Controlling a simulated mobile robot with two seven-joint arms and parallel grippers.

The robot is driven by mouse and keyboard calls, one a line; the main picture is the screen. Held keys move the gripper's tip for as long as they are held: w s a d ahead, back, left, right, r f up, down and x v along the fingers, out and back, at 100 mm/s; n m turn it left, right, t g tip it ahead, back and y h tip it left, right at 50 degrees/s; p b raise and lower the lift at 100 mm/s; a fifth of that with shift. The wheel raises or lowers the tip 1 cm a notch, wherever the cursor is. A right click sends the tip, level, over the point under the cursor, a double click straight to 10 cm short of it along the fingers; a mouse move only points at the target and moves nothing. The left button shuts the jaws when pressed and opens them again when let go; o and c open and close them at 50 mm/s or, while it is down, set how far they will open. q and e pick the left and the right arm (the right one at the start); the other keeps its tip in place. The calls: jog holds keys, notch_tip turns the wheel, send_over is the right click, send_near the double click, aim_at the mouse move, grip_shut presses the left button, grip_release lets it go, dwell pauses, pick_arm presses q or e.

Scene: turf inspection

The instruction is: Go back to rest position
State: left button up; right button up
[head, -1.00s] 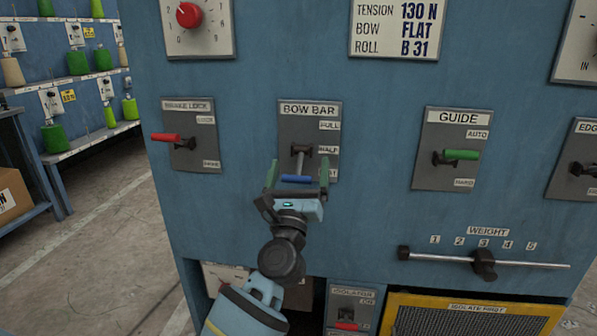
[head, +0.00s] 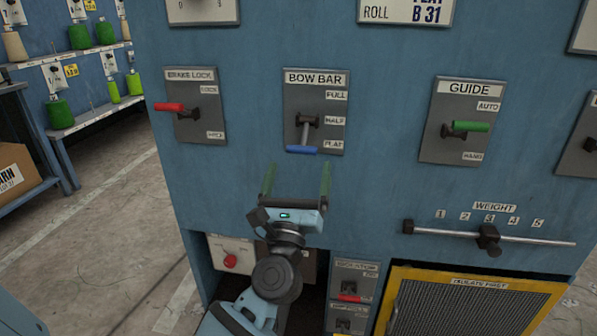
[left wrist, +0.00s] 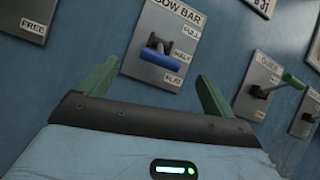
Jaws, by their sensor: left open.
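My left gripper (head: 296,183) is open and empty, its two green fingers apart, below the bow bar switch plate (head: 337,107) on the blue panel. The bow bar lever has a blue handle (head: 316,150), which points down beside the lowest label, FLAT. The gripper is apart from the handle. In the left wrist view the blue handle (left wrist: 160,58) shows beyond and between the green fingers (left wrist: 157,88). My right gripper is not in view.
The brake lock lever (head: 169,107) is at the left and the green guide lever (head: 470,126) at the right. A weight slider (head: 488,237) sits lower right, above a yellow-framed grille (head: 470,312). A red button (head: 230,261) is low left. Spool shelves (head: 95,117) stand at far left.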

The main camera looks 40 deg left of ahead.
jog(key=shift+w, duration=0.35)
pick_arm(q)
jog(key=s+d+f+m+g+h+p, duration=0.1)
jog(key=s+d+f+m+h+p, duration=0.2)
jog(key=s+d+m+h+p, duration=0.5)
jog(key=s+d+f+m+g+h+p, duration=0.1)
jog(key=s+f+m+g+p, duration=0.25)
jog(key=m, duration=0.85)
jog(key=s+d+f+m+t+h+p, duration=0.1)
jog(key=s+d+f+m+h+p, duration=0.1)
jog(key=s+d+m+h+p, duration=0.55)
jog(key=s+m+g+y+p, duration=0.1)
jog(key=s+m+g+p, duration=0.7)
jog(key=s+m+p, duration=0.7)
jog(key=s+m, duration=0.4)
jog(key=s, duration=0.3)
jog(key=shift+s+f+y, duration=0.15)
jog(key=shift+y, duration=0.2)
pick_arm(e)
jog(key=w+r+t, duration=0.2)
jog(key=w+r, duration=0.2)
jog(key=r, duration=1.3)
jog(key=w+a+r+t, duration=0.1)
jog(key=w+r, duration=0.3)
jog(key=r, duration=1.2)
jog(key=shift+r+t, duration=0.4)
pick_arm(q)
jog(key=shift+d, duration=0.1)
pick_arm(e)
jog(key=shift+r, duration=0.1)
